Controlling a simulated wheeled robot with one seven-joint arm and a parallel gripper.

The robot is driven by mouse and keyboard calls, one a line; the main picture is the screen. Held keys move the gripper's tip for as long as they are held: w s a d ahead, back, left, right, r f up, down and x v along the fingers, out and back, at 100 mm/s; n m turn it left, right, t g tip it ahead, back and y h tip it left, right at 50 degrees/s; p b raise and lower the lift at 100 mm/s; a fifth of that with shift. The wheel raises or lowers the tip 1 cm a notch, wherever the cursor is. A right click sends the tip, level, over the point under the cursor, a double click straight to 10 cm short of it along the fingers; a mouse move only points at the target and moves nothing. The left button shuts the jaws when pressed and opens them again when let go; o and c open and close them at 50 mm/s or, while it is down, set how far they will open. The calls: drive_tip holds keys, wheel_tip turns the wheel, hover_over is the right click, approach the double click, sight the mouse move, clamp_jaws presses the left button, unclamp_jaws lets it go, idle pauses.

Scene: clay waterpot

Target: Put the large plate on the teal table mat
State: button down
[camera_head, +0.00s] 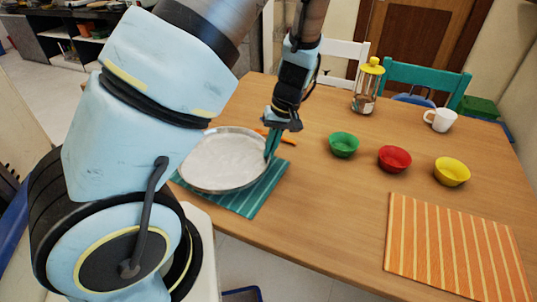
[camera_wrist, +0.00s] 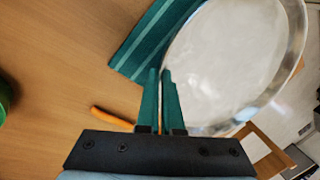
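The large plate (camera_head: 222,160) is round and pale with a metallic rim. It lies over the teal table mat (camera_head: 242,201), covering much of it; I cannot tell whether its underside touches the mat. The mat's striped corner also shows in the wrist view (camera_wrist: 150,43), beside the plate (camera_wrist: 235,50). My gripper (camera_head: 272,146) is at the plate's right rim, pointing down. In the wrist view its teal fingers (camera_wrist: 160,75) are close together with the rim at their tips, and they appear closed on it. The plate's far left edge is partly hidden by my arm.
A carrot-like orange item (camera_head: 280,137) lies behind the gripper. Green (camera_head: 344,145), red (camera_head: 394,159) and yellow (camera_head: 452,171) bowls stand to the right, with a glass jar (camera_head: 367,88) and white mug (camera_head: 440,119) behind. An orange mat (camera_head: 455,245) lies front right. Table between mats is clear.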

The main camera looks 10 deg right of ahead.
drive_tip(key=shift+f, duration=1.2)
drive_tip(key=c, duration=1.1)
unclamp_jaws()
drive_tip(key=shift+f, duration=0.1)
drive_tip(key=b+v, duration=0.1)
drive_tip(key=v, duration=1.1)
drive_tip(key=s+a+r+h, duration=0.1)
drive_tip(key=a, duration=0.7)
drive_tip(key=s+a+r+t+h, duration=0.1)
drive_tip(key=a, duration=0.6)
drive_tip(key=s+a+r+h, duration=0.1)
drive_tip(key=a+r, duration=0.1)
drive_tip(key=a, duration=0.6)
drive_tip(key=shift+a+r, duration=0.1)
drive_tip(key=shift+a, duration=0.2)
